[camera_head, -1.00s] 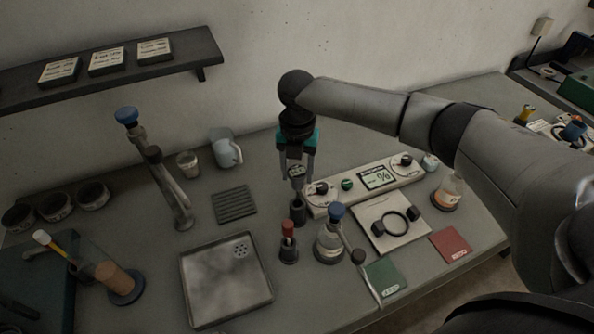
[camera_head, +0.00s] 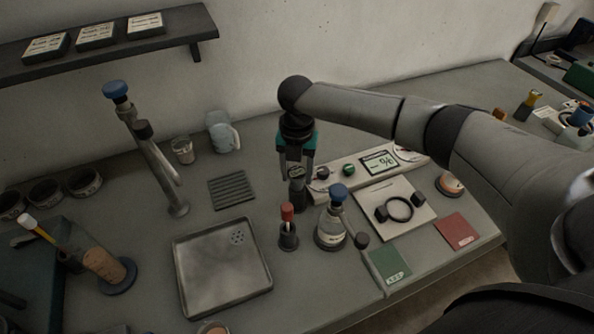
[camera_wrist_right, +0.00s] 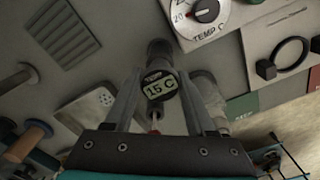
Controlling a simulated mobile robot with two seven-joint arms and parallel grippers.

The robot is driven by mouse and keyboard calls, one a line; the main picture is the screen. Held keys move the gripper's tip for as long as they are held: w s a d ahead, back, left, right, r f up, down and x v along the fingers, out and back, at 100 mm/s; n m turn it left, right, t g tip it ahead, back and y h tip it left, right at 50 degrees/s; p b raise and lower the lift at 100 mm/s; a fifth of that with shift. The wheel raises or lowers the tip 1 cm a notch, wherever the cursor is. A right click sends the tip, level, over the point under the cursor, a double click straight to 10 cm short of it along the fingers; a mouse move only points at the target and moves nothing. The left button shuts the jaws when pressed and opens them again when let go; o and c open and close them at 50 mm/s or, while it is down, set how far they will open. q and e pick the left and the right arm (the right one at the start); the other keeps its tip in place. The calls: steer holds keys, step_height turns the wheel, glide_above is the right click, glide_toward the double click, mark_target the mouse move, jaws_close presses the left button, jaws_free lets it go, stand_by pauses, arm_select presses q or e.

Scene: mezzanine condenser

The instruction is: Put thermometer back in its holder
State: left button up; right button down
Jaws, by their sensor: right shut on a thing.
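The thermometer has a round head with a display reading "15 C" (camera_wrist_right: 160,88); its head also shows in the head view (camera_head: 296,171). My right gripper (camera_head: 297,184) is shut on it, with a finger on each side in the right wrist view (camera_wrist_right: 152,110). A dark upright cylinder, which looks like the holder (camera_head: 298,200), stands directly below the fingers; its dark top also shows beyond the display in the right wrist view (camera_wrist_right: 158,47). The thermometer's lower part is hidden, so I cannot tell how far it is inside. My left gripper is out of view.
A red-topped piece in a dark stand (camera_head: 288,232) and a blue-stoppered flask (camera_head: 331,232) stand close in front. The control panel (camera_head: 345,178) is just right. A metal tray (camera_head: 222,268) and ribbed mat (camera_head: 233,190) lie left.

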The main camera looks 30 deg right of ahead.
steer(key=shift+c, duration=0.8)
jaws_free()
